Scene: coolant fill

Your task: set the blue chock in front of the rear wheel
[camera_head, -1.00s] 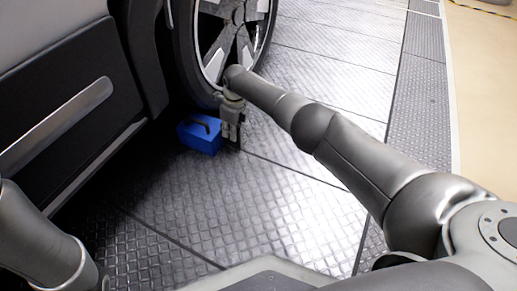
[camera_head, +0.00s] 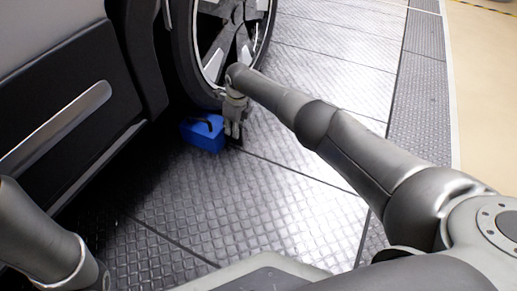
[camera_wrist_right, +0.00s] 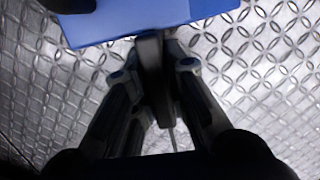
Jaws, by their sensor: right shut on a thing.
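The blue chock (camera_head: 203,137) is a block with a black handle on top, low at the near side of the rear wheel (camera_head: 184,60). Whether it touches the tyre or the floor is hard to tell. My right gripper (camera_head: 233,133) points down at the chock's right side and is shut on it. The exact grip point is dark and partly hidden. My left gripper is out of view; only part of that arm shows.
The dark vehicle side (camera_head: 80,110) with a silver trim strip stands close on the left. The patterned metal floor (camera_head: 260,200) is clear in front of and right of the wheel. A beige floor (camera_head: 490,100) lies at the far right.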

